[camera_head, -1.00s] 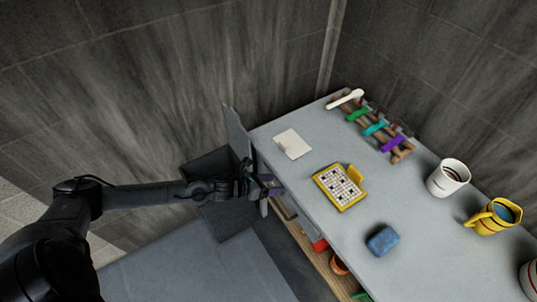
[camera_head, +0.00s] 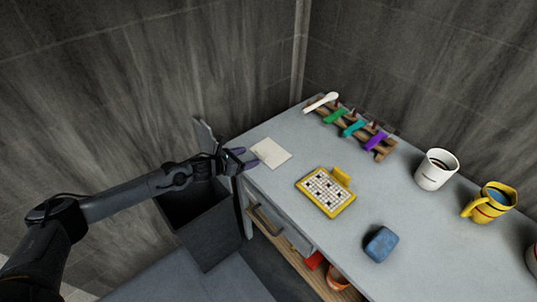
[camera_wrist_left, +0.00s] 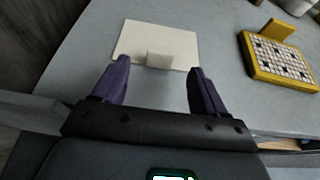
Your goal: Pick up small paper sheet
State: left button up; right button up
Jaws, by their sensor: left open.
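A small off-white paper sheet (camera_head: 271,153) lies flat near the left end of the grey table. In the left wrist view the paper sheet (camera_wrist_left: 135,39) lies just beyond my fingertips, with a small pale raised piece at its near edge. My left gripper (camera_head: 241,158) is at the table's left edge, right beside the sheet. In the wrist view its two purple fingers (camera_wrist_left: 158,72) are spread apart with nothing between them but table surface and the sheet's near edge. My right gripper is not in view.
A yellow-framed grid panel (camera_head: 326,191) lies right of the sheet. A rack with coloured pieces (camera_head: 351,128) stands at the back. A blue block (camera_head: 380,244), a white mug (camera_head: 436,169) and a yellow mug (camera_head: 489,203) are farther right. A dark open bin (camera_head: 205,238) stands below my left arm.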

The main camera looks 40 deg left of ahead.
aim_at(259, 154)
pick_arm(q)
jog(key=shift+x, duration=2.65)
jog(key=shift+d, duration=0.1)
jog(key=c, duration=1.1)
